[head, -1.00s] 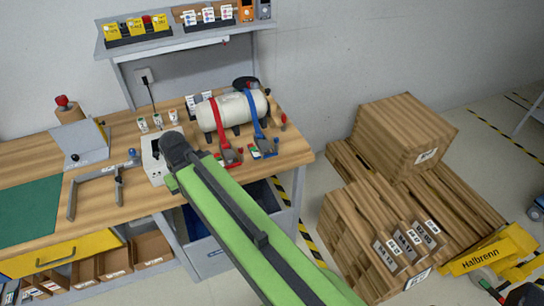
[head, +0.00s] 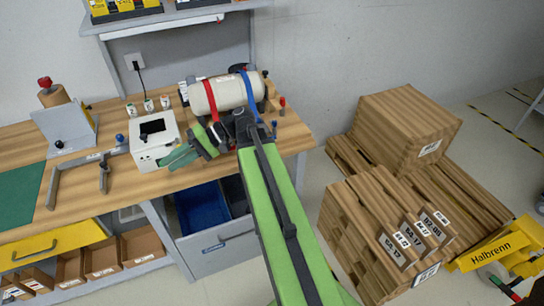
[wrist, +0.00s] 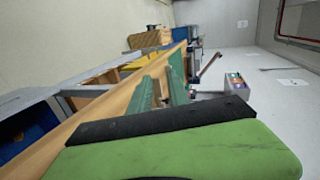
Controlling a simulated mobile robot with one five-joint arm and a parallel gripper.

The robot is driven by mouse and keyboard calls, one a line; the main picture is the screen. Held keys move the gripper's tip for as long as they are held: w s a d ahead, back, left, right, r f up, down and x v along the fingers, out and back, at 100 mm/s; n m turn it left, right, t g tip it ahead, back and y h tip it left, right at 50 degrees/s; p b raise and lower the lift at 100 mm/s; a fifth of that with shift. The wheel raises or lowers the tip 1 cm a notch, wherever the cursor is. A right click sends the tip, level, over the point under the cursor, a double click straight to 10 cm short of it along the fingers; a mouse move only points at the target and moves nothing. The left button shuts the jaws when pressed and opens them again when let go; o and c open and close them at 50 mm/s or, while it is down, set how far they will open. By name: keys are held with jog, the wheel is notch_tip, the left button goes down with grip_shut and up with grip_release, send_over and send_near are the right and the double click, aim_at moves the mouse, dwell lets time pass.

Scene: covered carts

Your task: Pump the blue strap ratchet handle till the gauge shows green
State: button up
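The blue strap (head: 251,92) wraps the right part of a white tank (head: 225,93) on the bench. Its ratchet handle and gauge are hidden behind my arm in the head view; a small blue knob (head: 275,126) shows just right of the arm. The red strap (head: 210,100) is around the tank's left part, its lower end partly covered. My gripper (head: 174,160) is left of the straps, pointing left over the front of the white box. In the wrist view my gripper (wrist: 161,80) has its two green fingers apart with nothing seen between them.
A white box with a dark screen (head: 155,140) stands close by the fingers. A grey bracket (head: 85,165) lies further left. An open drawer with a blue bin (head: 203,207) is below the bench.

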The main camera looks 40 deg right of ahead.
jog(key=s+d+f+m+t+y+b, duration=0.1)
jog(key=d+f+t+b, duration=0.2)
jog(key=d, duration=0.5)
jog(key=s+d+m+t+b, duration=0.15)
jog(key=d+b, duration=0.25)
jog(key=d, duration=0.4)
jog(key=s+d+f+m+t+h+b, duration=0.25)
jog(key=s+d+b, duration=0.2)
jog(key=d, duration=0.45)
jog(key=s+d+f+m+t+h+b, duration=0.1)
jog(key=s+d+f+t+b, duration=0.25)
jog(key=s+d, duration=0.4)
jog(key=s+d+f+m+t+h+b, duration=0.2)
jog(key=s+d+f+t+b, duration=0.15)
jog(key=d, duration=0.65)
jog(key=x, duration=0.5)
jog(key=p+x, duration=0.1)
jog(key=x, duration=1.1)
jog(key=shift+s+r, duration=0.1)
jog(key=shift+r, duration=0.2)
grip_shut()
